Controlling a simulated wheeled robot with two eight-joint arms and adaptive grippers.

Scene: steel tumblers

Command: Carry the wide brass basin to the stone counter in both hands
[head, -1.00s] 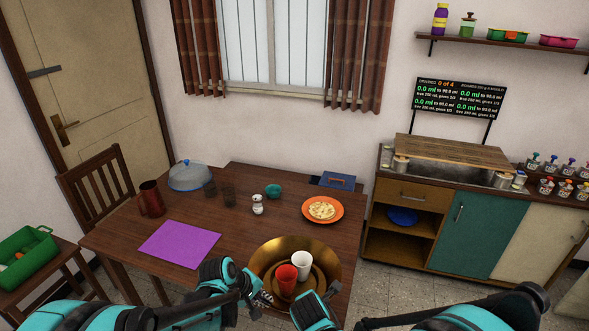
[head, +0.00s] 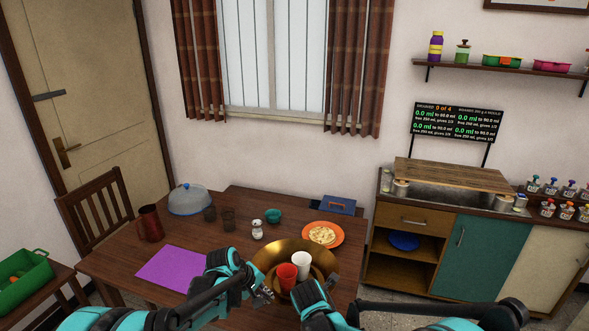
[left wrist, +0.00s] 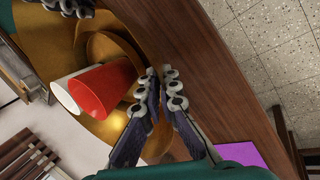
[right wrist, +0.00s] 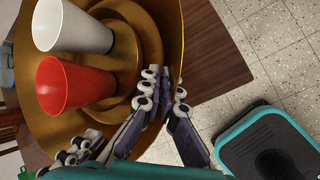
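The wide brass basin (head: 268,254) is over the front right of the dining table, holding a red cup (head: 286,277) and a white cup (head: 301,262). It overlaps the orange plate's lower edge in the head view. My left gripper (head: 268,294) is at its left rim; in the left wrist view its fingers (left wrist: 160,88) close around the rim. My right gripper (head: 328,288) is at its near right side; in the right wrist view its fingers (right wrist: 166,92) pinch the rim. Both cups stand inside. The counter (head: 460,203) is on the right against the wall.
A wooden board (head: 455,176) covers part of the counter. Several small bottles (head: 565,197) stand at its right. Floor shows between table and cabinet.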

